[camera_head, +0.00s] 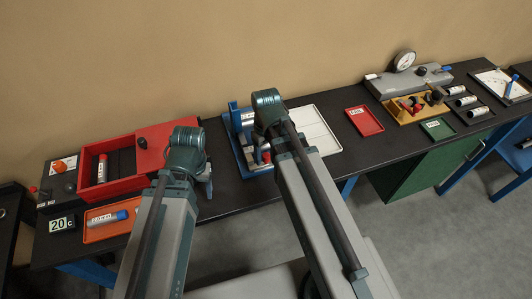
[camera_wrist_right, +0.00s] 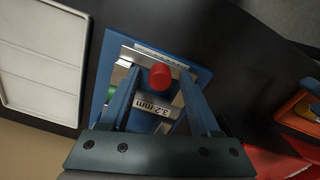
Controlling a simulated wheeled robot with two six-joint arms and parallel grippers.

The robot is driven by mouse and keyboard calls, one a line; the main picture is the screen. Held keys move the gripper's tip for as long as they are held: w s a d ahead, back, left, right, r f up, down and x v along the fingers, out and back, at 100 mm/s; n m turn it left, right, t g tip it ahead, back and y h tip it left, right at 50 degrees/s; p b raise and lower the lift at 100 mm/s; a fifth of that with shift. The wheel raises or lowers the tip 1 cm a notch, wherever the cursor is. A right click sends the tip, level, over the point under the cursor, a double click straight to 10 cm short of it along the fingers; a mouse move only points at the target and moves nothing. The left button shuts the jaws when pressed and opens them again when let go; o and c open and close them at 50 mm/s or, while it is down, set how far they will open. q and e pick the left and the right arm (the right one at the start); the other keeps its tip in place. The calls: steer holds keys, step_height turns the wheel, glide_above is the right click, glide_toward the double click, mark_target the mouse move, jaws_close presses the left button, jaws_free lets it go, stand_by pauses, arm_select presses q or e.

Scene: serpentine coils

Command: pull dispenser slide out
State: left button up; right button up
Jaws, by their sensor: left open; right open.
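The dispenser is a blue device on the black bench, behind my right arm in the head view (camera_head: 235,120). In the right wrist view its blue base (camera_wrist_right: 196,72) carries a metal part with a "3.2 mm" label (camera_wrist_right: 153,107) and a red knob (camera_wrist_right: 160,77). My right gripper (camera_wrist_right: 160,72) is open, its fingers on either side of the red knob; I cannot tell if they touch it. In the head view my right wrist hides much of the dispenser. My left gripper (camera_head: 207,182) is open and apart from the dispenser, to its left; its fingers are partly hidden.
A red box (camera_head: 88,173) with a red-and-white cylinder stands left, an orange tray (camera_head: 97,234) before it. A white tray (camera_head: 318,128) lies right of the dispenser. Red (camera_head: 366,121) and green (camera_head: 437,128) trays and a gauge fixture (camera_head: 405,82) are further right.

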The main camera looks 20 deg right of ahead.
arm_select(q)
steer(key=shift+r, duration=0.1)
step_height(320, 180, up, 14)
steer(key=p, duration=1.3)
steer(key=shift+p, duration=0.4)
arm_select(e)
step_height(320, 180, up, 14)
arm_select(q)
steer(key=shift+f, duration=0.2)
arm_select(e)
steer(key=shift+f, duration=0.15)
